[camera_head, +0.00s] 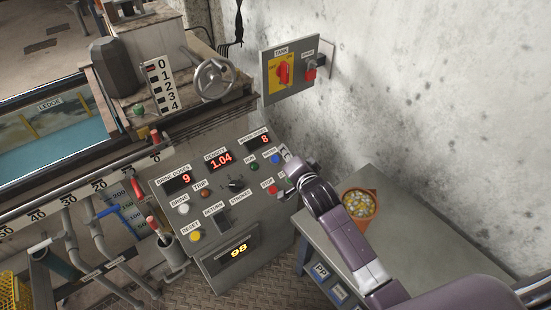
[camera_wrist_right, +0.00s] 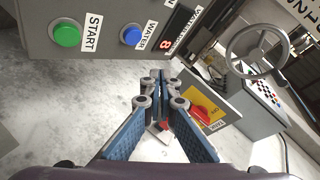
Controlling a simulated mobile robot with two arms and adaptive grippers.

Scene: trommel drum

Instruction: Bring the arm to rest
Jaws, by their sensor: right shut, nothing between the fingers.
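My right arm (camera_head: 345,225) reaches in from the lower right in the head view. Its gripper (camera_head: 284,152) is at the right edge of the control panel (camera_head: 208,217), close to the blue water button (camera_head: 275,159). In the right wrist view the gripper (camera_wrist_right: 158,75) has its fingers together with nothing between them. The green start button (camera_wrist_right: 66,33) and the blue button (camera_wrist_right: 131,36) lie beyond the fingertips there. Contact with the panel cannot be made out. My left gripper is not in view.
A grey table (camera_head: 425,240) with an orange pot (camera_head: 358,204) of small pieces stands under my right arm. A wall box with a yellow and red tank switch (camera_head: 284,71) hangs behind. A handwheel (camera_head: 215,78) is above the panel. A water tank (camera_head: 55,145) lies left.

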